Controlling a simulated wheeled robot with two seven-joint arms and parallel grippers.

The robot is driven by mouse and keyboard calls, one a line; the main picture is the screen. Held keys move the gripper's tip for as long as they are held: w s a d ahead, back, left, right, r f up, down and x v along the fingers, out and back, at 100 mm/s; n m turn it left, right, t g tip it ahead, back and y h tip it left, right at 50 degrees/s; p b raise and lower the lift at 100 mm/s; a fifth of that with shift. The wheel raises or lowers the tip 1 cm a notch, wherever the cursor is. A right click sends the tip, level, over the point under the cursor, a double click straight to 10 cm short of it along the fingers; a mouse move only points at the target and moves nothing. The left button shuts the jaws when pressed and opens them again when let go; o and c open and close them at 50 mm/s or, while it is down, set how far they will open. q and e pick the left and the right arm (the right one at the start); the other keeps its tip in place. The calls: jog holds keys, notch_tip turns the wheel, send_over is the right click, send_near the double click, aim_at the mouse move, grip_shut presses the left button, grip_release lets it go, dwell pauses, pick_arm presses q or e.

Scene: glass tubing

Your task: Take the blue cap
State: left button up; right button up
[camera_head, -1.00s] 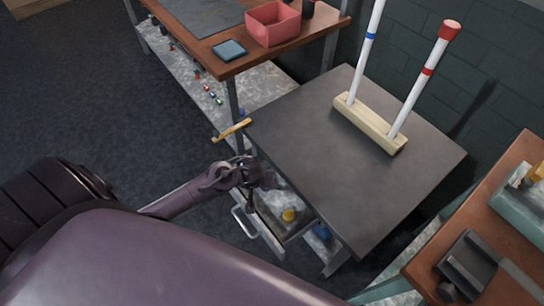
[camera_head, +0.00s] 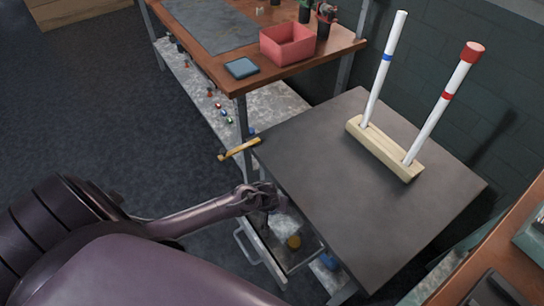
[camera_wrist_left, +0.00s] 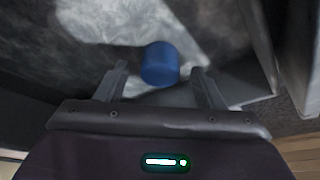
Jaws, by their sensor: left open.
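The blue cap (camera_wrist_left: 160,63) sits on a mottled grey surface in the left wrist view, ahead of and between my two fingers. The left gripper (camera_wrist_left: 159,72) is open, and no grip on the cap shows. In the head view the left gripper (camera_head: 268,205) is low beside the left edge of the dark table, over the pulled-out drawer. A small blue object (camera_head: 328,261), which looks like the cap, shows below the table edge, right of the drawer. My right gripper is not in view.
The drawer (camera_head: 262,255) stands open with a yellow item (camera_head: 294,242) in it. The dark tabletop (camera_head: 350,200) overhangs close by. It carries a wooden stand (camera_head: 385,150) with two white tubes, one red-capped. A workbench (camera_head: 300,72) holds a pink bin (camera_head: 287,45).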

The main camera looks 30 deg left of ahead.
pick_arm(q)
jog(key=c, duration=1)
